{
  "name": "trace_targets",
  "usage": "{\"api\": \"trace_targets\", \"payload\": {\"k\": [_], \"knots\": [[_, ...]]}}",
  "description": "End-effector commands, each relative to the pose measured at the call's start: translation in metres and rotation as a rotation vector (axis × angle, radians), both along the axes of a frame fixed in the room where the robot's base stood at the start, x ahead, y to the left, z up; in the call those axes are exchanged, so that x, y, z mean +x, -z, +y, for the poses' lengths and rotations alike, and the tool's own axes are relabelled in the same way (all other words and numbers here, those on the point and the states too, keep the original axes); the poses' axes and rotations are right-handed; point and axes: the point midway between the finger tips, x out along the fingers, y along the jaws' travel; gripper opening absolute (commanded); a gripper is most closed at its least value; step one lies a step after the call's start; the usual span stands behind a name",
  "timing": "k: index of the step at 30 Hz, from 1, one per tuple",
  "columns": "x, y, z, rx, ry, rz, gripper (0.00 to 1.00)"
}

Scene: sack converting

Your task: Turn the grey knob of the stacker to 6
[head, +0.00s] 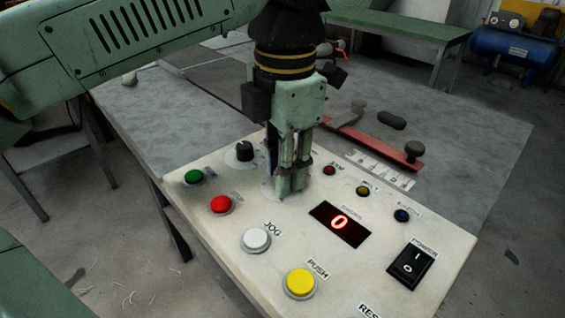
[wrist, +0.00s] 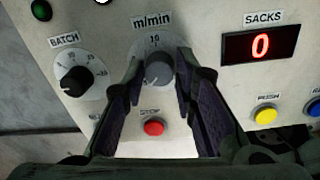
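The grey knob (wrist: 158,71) sits on a round dial under the label "m/min" in the wrist view. A "10" shows at the top of its dial; its other marks are hidden or too small to read. My gripper (wrist: 159,68) has one dark finger on each side of the knob, apart from each other, with slim gaps to the knob; contact cannot be told. In the head view my gripper (head: 291,187) points down at the stacker's panel (head: 210,252) and hides the grey knob.
A black knob labelled "BATCH" (wrist: 81,79) is left of the grey one. A red button (wrist: 154,127) lies close below, between the fingers in view. The red "SACKS" display (head: 340,222) reads 0. Yellow (head: 299,282), white (head: 256,239) and green (head: 194,176) buttons stand nearby.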

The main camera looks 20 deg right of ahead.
Motion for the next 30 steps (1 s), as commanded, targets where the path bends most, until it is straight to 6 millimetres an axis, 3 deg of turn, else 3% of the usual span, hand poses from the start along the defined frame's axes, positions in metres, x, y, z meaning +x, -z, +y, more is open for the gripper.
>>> {"api": "trace_targets", "payload": {"k": [6, 17, 30], "knots": [[0.000, 0.000, 0.000, -0.001, 0.000, -0.001, 0.42], [0.000, -0.006, -0.001, -0.002, 0.000, -0.002, 0.42], [-0.002, -0.069, -0.001, -0.003, 0.001, -0.001, 0.42]]}}
